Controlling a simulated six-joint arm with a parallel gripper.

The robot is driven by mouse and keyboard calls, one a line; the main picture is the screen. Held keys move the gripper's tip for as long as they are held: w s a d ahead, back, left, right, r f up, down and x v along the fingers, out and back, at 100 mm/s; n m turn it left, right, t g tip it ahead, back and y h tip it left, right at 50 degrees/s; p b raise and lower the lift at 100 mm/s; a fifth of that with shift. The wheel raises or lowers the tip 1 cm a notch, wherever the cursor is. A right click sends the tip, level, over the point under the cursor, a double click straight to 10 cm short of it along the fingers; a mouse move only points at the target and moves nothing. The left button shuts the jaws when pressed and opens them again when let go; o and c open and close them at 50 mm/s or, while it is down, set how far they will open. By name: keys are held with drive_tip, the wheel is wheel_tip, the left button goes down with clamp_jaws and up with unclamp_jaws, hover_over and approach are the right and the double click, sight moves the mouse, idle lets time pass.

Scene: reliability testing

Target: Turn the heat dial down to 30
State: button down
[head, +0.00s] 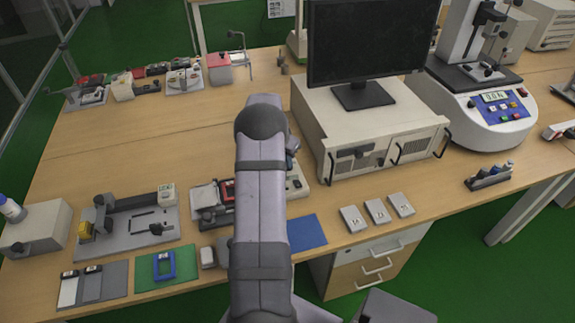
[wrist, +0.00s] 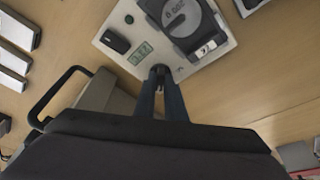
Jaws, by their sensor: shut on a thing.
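A white heating unit (wrist: 208,62) with a dark round plate (wrist: 181,17) on top lies at the top of the wrist view. Its front panel carries a small green display (wrist: 140,53), whose digits I cannot read surely, and a black oblong part (wrist: 115,42). My gripper (wrist: 160,72) reaches the panel's edge beside the display. Its fingers are close together, shut on the heat dial, which they almost wholly hide; its setting cannot be read. In the head view my arm covers the gripper and most of the white unit (head: 297,181).
A large instrument case (head: 330,125) with a monitor (head: 365,45) stands right of my arm. Three small grey blocks (head: 376,211) and a blue mat (head: 307,232) lie near the front edge. A fixture plate (head: 130,235) stands left. The table's left middle is clear.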

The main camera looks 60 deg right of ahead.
drive_tip(key=shift+w+m+b, duration=0.15)
drive_tip(key=shift+m+b, duration=0.55)
drive_tip(key=shift+m, duration=0.1)
drive_tip(key=c, duration=2)
unclamp_jaws()
drive_tip(key=shift+r+p, duration=1.35)
drive_tip(key=shift+r, duration=0.9)
drive_tip(key=shift+a, duration=0.1)
